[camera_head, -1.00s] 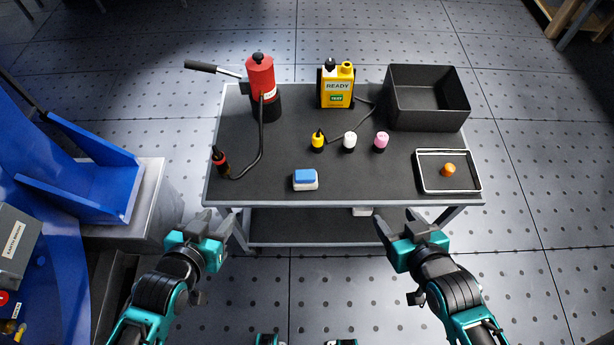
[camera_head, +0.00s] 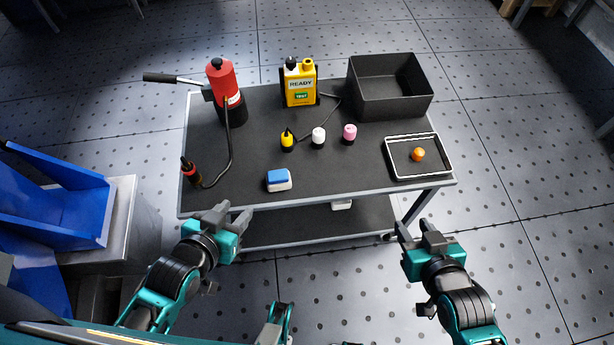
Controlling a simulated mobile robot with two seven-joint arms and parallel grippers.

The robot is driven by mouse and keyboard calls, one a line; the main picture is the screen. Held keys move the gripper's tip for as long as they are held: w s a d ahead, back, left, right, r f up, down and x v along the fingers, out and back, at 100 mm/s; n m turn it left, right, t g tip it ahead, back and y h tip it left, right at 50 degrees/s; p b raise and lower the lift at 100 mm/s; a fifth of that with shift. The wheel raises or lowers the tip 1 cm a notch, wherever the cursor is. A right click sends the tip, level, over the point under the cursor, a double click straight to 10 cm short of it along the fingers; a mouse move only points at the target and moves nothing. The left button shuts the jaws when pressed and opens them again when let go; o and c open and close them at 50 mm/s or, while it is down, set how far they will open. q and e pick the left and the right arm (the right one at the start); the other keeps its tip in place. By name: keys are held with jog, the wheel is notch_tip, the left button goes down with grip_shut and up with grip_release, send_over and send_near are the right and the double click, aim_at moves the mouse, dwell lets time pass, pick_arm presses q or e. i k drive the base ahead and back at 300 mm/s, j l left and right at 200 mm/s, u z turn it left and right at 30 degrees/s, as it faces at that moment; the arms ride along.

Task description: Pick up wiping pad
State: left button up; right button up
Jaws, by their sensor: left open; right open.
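The wiping pad (camera_head: 278,180), a small block with a blue top and white base, lies on the dark cart top (camera_head: 240,165) near its front edge. My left gripper (camera_head: 229,211) is open and empty, in front of the cart's front edge, left of and nearer than the pad. My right gripper (camera_head: 418,230) is open and empty, in front of the cart's right part, well to the right of the pad. Neither gripper touches the pad.
A red pump (camera_head: 224,90) with hose stands at the back left. A tray (camera_head: 396,177) holds an orange piece (camera_head: 418,154). A blue machine (camera_head: 40,200) is left.

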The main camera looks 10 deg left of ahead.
aim_at(278, 179)
jog(key=z, duration=1.5)
jog(key=k+j+z, duration=0.15)
jog(key=k+j, duration=0.2)
jog(key=j, duration=0.2)
jog(key=k+j+z, duration=0.15)
jog(key=k+j, duration=0.25)
jog(key=j, duration=0.1)
